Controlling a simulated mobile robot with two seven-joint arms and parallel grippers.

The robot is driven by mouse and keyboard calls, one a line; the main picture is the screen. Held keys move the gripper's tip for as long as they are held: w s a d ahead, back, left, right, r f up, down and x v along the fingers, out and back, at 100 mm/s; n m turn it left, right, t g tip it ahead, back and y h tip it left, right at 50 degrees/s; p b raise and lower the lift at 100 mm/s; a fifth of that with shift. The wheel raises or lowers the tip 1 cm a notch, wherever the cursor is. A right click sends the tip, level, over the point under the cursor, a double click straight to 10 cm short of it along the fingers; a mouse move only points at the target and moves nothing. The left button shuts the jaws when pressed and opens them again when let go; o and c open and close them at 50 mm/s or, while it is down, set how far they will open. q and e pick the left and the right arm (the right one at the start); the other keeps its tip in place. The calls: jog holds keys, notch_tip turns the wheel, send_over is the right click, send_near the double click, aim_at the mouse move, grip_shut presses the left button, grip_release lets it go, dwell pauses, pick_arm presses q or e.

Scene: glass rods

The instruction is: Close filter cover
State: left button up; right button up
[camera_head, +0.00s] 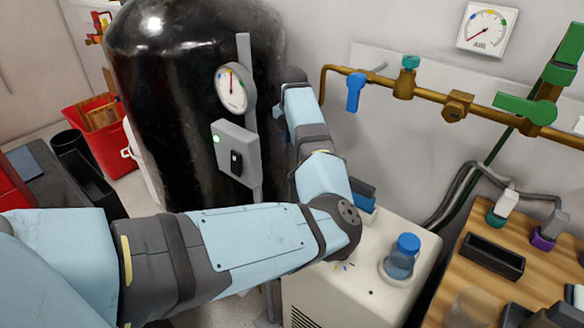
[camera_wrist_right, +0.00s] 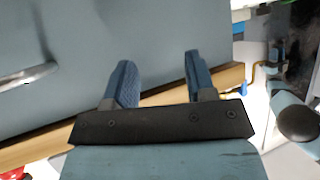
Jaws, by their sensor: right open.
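A white machine (camera_head: 340,292) stands at the lower middle of the head view. My right gripper (camera_wrist_right: 158,78) is open and empty in the right wrist view. It lies over a flat grey-blue surface (camera_wrist_right: 75,95).
A black tank (camera_head: 180,120) with a gauge stands behind my left arm. A brass pipe (camera_head: 435,96) with valves runs along the wall. A wooden bench (camera_head: 465,265) stands at the right. In the right wrist view a metal handle (camera_wrist_right: 28,75) is at the left.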

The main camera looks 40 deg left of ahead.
pick_arm(q)
notch_tip(320, 180, down, 11)
jog(key=shift+f+b, duration=0.1)
jog(key=shift+b, duration=0.75)
grip_shut()
